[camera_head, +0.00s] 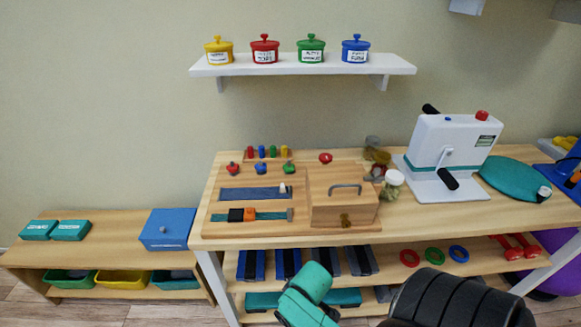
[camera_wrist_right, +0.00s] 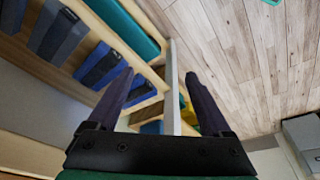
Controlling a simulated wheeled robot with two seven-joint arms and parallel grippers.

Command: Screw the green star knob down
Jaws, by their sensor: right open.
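The green star knob (camera_head: 289,168) is small and stands at the back of the wooden activity board (camera_head: 225,229) in the head view. Its stem is too small to judge how far down it sits. A red knob (camera_head: 233,169) and a blue knob (camera_head: 260,172) stand to its left on the same board. My right gripper (camera_wrist_right: 158,75) is open and empty in the right wrist view, pointing at the lower shelf and a table leg, away from the knob. My left gripper is not seen.
A wooden box (camera_head: 330,213) with a grey handle is right of the knobs. A glass jar (camera_head: 393,184) and a white machine (camera_head: 437,150) stand further right. A wall shelf (camera_head: 300,69) hangs above. A pale table leg (camera_wrist_right: 172,95) appears between my right fingers.

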